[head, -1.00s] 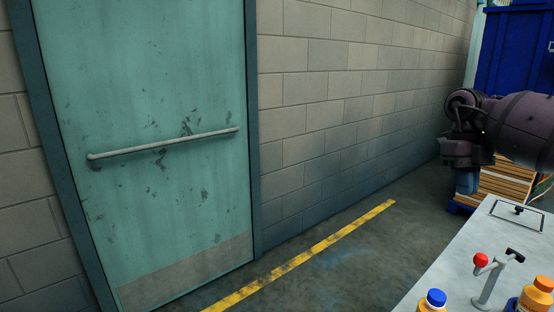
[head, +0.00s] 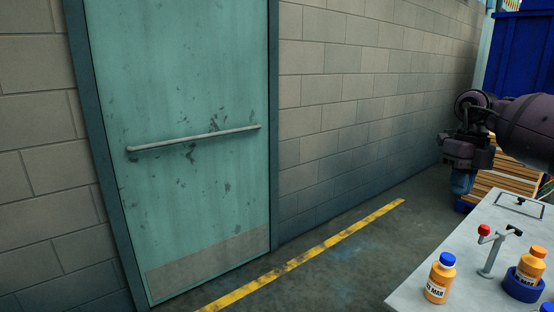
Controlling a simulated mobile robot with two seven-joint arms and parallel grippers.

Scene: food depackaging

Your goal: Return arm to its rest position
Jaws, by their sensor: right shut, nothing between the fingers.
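My right arm reaches in from the right edge of the head view. Its gripper (head: 461,182) points down in front of the wooden slats, beyond the far left end of the grey table. It is shut with nothing in it, and it touches nothing that I can see. My left arm and gripper are not in view.
A grey table (head: 421,289) at lower right carries an orange bottle with a blue cap (head: 439,280), an orange-capped bottle (head: 530,266) in a blue ring holder (head: 521,287), and a red-knobbed lever (head: 489,257). A green door (head: 190,90) and open floor lie left.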

